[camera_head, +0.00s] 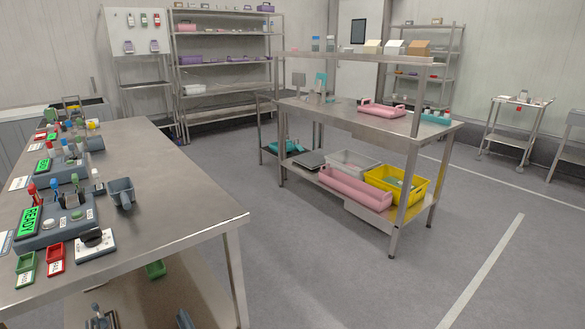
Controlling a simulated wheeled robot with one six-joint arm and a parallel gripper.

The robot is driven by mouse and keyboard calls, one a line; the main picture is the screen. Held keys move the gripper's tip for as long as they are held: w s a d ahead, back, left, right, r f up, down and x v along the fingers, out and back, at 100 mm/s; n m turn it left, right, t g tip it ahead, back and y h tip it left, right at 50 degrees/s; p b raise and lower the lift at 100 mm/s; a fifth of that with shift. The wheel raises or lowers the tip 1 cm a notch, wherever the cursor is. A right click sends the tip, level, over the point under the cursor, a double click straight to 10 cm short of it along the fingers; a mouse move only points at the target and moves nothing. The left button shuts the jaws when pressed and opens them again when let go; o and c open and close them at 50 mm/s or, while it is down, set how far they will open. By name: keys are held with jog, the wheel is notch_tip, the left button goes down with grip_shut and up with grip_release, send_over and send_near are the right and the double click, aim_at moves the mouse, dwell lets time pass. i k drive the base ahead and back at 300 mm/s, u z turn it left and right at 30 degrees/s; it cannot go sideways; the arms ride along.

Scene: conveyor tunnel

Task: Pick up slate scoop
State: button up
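A slate-grey, cup-shaped scoop (122,192) sits on the left steel table (180,195), near its right side, with an open top. It stands just right of a small white-and-blue bottle (98,182). Other slate-coloured items (100,318) lie on the table's lower shelf, partly cut off by the frame; I cannot tell their exact shape. My gripper is not in this view.
Instrument bases with green displays (29,221), a dark-knobbed box (95,243) and small red (55,260) and green (26,266) trays crowd the table's left side. The table's right part is clear. A second steel table (340,113) stands across open floor.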

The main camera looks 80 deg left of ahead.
aim_at(124, 197)
jog(key=u, duration=3.2)
jog(key=i, duration=1.65)
jog(key=z, duration=0.05)
